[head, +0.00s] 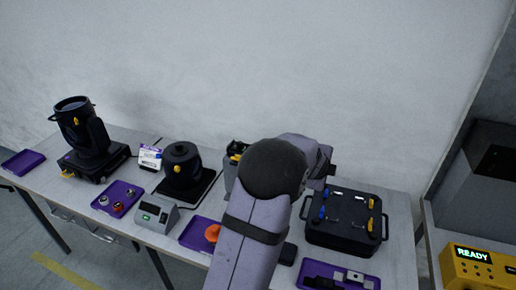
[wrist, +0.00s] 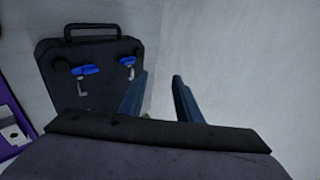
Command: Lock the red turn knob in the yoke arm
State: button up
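A small red knob (head: 118,207) lies among small round parts on a purple tray (head: 131,193) at the left in the head view. A larger orange-red knob-like piece (head: 212,233) sits on a purple mat near the middle front; I cannot tell which is the turn knob. A black stage light (head: 73,104) stands upright in its yoke arm (head: 98,136) at the far left. My gripper (wrist: 162,76) is open, with nothing visible between its blue-grey fingers. In the head view my arm mostly hides it.
A black case (head: 343,221) with blue and yellow latches stands on the bench at right; it also shows in the wrist view (wrist: 98,98). A second black light (head: 182,165) and a grey device (head: 158,215) stand left of my arm. A yellow READY box (head: 478,268) is far right.

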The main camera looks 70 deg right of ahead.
jog(key=w+a+r+m+t, duration=0.1)
jog(key=w+m+t, duration=0.3)
jog(key=w, duration=0.5)
jog(key=w+a+r+m+t, duration=0.2)
jog(key=w+r+m+t, duration=0.2)
jog(key=w, duration=0.6)
jog(key=t, duration=0.2)
jog(key=shift+a+m+t, duration=0.3)
jog(key=shift+t, duration=0.1)
jog(key=shift+p+x, duration=1.55)
jog(key=shift+x, duration=2.05)
jog(key=c, duration=0.8)
